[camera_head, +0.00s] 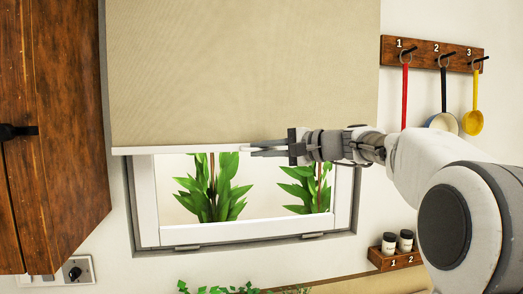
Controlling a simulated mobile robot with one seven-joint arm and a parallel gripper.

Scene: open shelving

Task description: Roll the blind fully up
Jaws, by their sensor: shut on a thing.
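The beige blind (240,70) hangs over the upper part of the window (250,230), with its pale bottom bar (175,150) level across the opening. Below the bar, the lower part of the window is uncovered and green plants show through it. My gripper (262,148) reaches in from the right and is shut on the blind's bottom bar, right of its middle. The fingers and my arm hide the right part of the bar. The top of the blind is out of the picture.
A wooden shutter or door (50,130) stands at the left. A hook rack (430,53) with hanging utensils is on the right wall. A small shelf (395,260) with two jars sits under my arm. Leaves (215,289) show at the bottom edge.

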